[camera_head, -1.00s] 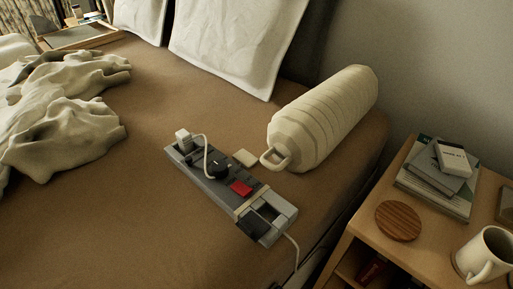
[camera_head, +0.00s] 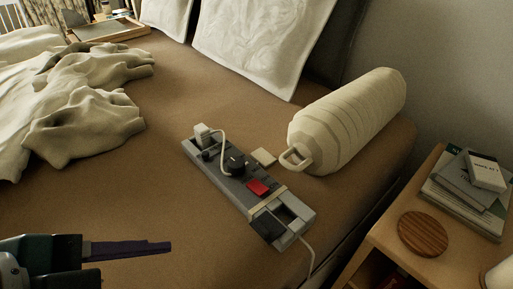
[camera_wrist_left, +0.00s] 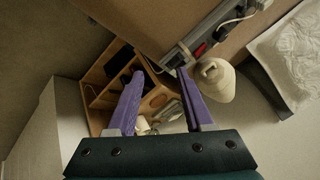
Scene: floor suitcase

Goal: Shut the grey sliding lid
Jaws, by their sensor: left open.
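A long grey power strip unit (camera_head: 230,183) lies on the brown bedspread, with a white plug, black dial and red switch. Its near end has a light grey frame (camera_head: 301,212) around a dark recess, which appears partly open; I cannot clearly tell the sliding lid from the frame. A black block (camera_head: 268,225) sits beside the recess. My left gripper (camera_head: 132,248) is at the lower left, well apart from the unit. In the left wrist view its purple fingers (camera_wrist_left: 158,74) are spread and empty, and the unit (camera_wrist_left: 205,35) shows beyond them. My right gripper is not in view.
A cream ribbed bolster (camera_head: 345,120) lies behind the unit. A white cord trails off its near end. A wooden nightstand (camera_head: 385,235) with books (camera_head: 463,190) and a round wooden coaster (camera_head: 423,234) stands at the right. Bedspread left of the unit is clear, up to a crumpled blanket (camera_head: 85,125).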

